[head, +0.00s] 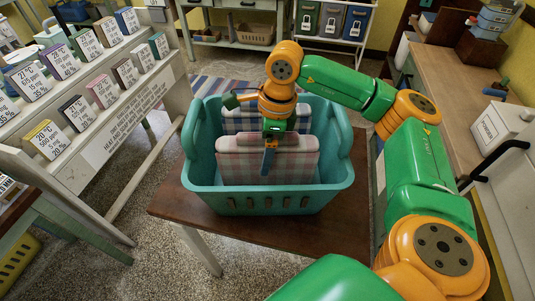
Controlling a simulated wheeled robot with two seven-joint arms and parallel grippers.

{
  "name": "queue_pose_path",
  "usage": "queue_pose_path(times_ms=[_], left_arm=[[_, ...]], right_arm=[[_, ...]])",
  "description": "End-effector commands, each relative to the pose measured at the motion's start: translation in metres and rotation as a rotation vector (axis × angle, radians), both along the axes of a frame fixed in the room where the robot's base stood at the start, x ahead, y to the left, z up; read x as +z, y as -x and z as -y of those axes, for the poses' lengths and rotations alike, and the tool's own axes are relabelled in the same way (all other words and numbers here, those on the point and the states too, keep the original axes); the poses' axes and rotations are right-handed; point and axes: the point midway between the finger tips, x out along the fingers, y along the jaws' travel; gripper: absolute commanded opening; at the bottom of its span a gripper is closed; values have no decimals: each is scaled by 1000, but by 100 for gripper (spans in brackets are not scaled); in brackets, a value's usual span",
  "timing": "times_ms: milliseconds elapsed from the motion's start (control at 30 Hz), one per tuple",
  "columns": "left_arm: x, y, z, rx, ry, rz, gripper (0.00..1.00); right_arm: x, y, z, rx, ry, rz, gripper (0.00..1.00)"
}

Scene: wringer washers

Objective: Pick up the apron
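A teal laundry basket (270,203) stands on a brown table. In it are two folded plaid cloths, upright one behind the other: a pink and white one (235,166) in front and a blue and white one (236,119) behind. I cannot tell which, if either, is the apron. My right gripper (268,158) points down at the top edge of the pink cloth. One finger shows in front of the cloth; the other is hidden, so its grip is unclear. My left gripper is not in view.
The brown table (310,231) has bare room in front of the basket. A sloped rack (98,128) with several labelled cards stands on the left. A wooden counter (451,80) runs along the right with a white canister (498,125). Shelves with bins stand at the back.

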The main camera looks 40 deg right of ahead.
Motion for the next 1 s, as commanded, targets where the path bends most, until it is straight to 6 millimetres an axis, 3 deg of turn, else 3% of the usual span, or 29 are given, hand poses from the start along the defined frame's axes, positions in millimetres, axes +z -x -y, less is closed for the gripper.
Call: queue_pose_path(times_ms=[33,200,300,600,867,1000], left_arm=[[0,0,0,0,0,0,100],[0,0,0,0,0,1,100],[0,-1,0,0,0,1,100],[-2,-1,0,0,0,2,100],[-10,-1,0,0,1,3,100],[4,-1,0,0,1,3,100]], right_arm=[[0,0,0,0,0,0,68],[0,0,0,0,-1,1,22],[0,0,0,0,-1,1,0],[7,-1,0,0,-2,4,0],[73,-1,-1,2,-3,6,0],[105,-1,0,0,-1,3,0]])
